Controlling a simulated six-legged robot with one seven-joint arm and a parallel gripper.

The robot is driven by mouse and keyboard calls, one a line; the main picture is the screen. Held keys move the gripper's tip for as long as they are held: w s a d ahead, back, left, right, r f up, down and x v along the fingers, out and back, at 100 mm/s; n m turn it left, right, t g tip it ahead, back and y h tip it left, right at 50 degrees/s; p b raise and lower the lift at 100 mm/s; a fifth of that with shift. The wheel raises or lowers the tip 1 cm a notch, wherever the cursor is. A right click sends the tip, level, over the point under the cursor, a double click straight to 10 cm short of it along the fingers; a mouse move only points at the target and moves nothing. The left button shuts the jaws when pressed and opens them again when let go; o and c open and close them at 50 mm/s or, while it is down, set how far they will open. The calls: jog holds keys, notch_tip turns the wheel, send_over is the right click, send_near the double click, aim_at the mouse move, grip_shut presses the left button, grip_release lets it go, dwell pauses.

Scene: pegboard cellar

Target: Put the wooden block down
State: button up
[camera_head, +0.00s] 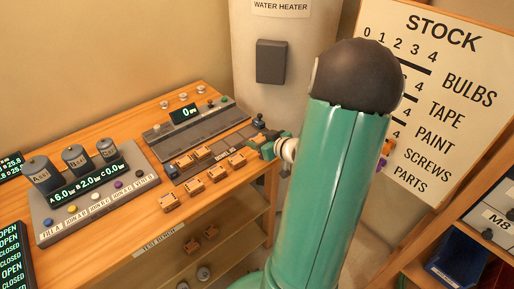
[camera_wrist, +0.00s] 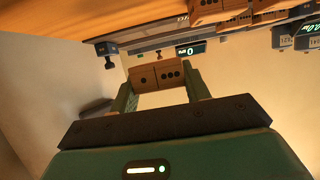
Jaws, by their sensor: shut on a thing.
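The wooden block (camera_wrist: 158,76) is in my gripper (camera_wrist: 160,84) in the wrist view. It is a domino-like piece with dark dots, one on one half and three on the other. The two green fingers are shut on its two ends. In the head view my gripper (camera_head: 276,147) is at the right end of the bench, partly hidden behind my green arm. I cannot tell from these frames how far the held block is from the bench top.
Several similar wooden blocks (camera_head: 195,187) sit on the wooden bench (camera_head: 127,124). A grey console (camera_head: 196,129) with a display reading 0 is behind them, and a meter panel (camera_head: 92,190) is at left. The water heater (camera_head: 271,62) and stock board (camera_head: 437,90) stand beyond.

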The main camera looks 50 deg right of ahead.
jog(key=shift+w+d+f, duration=0.2)
jog(key=shift+w+f, duration=0.2)
jog(key=shift+f, duration=0.1)
jog(key=shift+w+d+f, duration=0.15)
jog(key=shift+w+f, duration=0.2)
jog(key=shift+f, duration=0.15)
jog(key=shift+w+d+f, duration=0.1)
jog(key=shift+w+f, duration=0.1)
jog(key=shift+f, duration=0.7)
jog(key=shift+w+d+f, duration=0.1)
jog(key=shift+w+f, duration=0.05)
jog(key=shift+f, duration=0.75)
jog(key=shift+f, duration=0.1)
jog(key=shift+f, duration=0.15)
jog(key=o, duration=0.9)
jog(key=shift+o, duration=0.2)
jog(key=v, duration=1.4)
